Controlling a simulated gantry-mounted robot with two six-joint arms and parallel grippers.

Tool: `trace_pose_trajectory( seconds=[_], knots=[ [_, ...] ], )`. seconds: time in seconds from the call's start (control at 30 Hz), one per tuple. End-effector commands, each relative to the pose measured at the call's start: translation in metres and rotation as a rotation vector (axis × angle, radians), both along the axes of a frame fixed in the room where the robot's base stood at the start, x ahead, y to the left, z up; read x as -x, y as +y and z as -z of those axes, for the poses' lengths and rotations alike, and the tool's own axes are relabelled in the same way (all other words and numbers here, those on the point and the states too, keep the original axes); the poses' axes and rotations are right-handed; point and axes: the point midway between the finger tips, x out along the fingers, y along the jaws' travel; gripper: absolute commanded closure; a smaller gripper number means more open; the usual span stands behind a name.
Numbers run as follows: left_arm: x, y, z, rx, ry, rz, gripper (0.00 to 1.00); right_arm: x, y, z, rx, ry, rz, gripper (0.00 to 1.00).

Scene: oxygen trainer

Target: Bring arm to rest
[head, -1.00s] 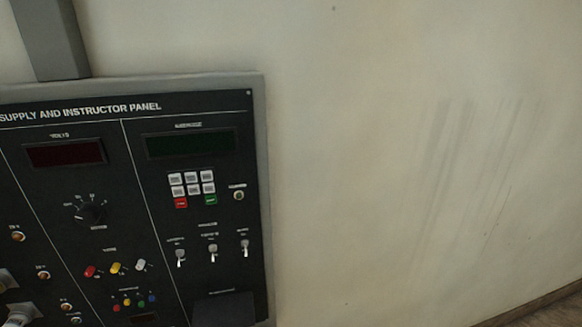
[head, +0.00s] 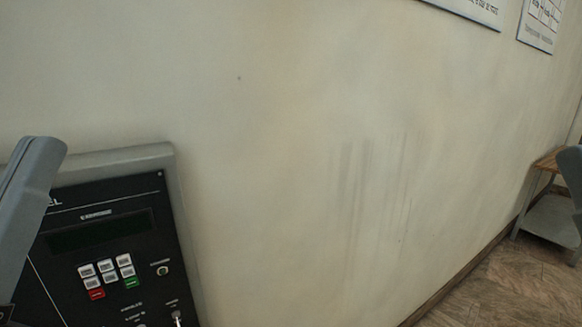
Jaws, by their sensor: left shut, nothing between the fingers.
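My left gripper (head: 38,165) shows at the left edge of the head view as a grey, tilted, blunt-ended shape. It stands in front of the black instructor panel (head: 105,215) and hides part of its title and left side. The gripper is shut and nothing shows in it; its lower part runs out of the picture. I cannot tell whether it touches the panel. My right gripper is not seen.
The panel has a dark display, a keypad (head: 107,272) and switches. The bare wall fills the middle. Framed notices (head: 540,22) hang upper right. A small table (head: 548,215) stands at right on the wooden floor (head: 490,280). A grey shape (head: 572,170) is cut off at the right edge.

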Motion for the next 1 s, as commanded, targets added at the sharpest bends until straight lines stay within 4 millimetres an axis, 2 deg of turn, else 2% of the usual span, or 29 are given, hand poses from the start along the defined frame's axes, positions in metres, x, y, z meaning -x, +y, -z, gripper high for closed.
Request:
trace_pose_trajectory(
  seconds=[0.03,0.17,0.4,0.53,0.6,0.7,0.8,1.0],
  knots=[
    [0.0,0.0,-0.046,0.0,0.001,-0.001,1.0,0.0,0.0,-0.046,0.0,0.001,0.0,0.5],
    [0.0,0.0,-0.107,-0.001,0.0,-0.004,1.0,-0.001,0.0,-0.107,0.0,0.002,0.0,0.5],
    [-0.001,0.001,-0.227,-0.001,0.0,-0.006,1.0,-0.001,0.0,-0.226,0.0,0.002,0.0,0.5],
    [-0.001,0.001,-0.284,-0.001,0.0,-0.006,1.0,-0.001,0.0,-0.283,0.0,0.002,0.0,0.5],
    [-0.001,0.001,-0.305,-0.001,0.0,-0.006,1.0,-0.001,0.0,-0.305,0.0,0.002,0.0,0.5],
    [-0.001,0.001,-0.322,-0.001,0.001,-0.006,1.0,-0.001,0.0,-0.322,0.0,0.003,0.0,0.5],
    [-0.001,0.001,-0.326,-0.001,0.001,-0.006,1.0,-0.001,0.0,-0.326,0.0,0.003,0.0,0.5],
    [-0.001,0.001,-0.322,-0.001,0.0,-0.006,1.0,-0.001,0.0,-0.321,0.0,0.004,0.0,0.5]
  ],
)
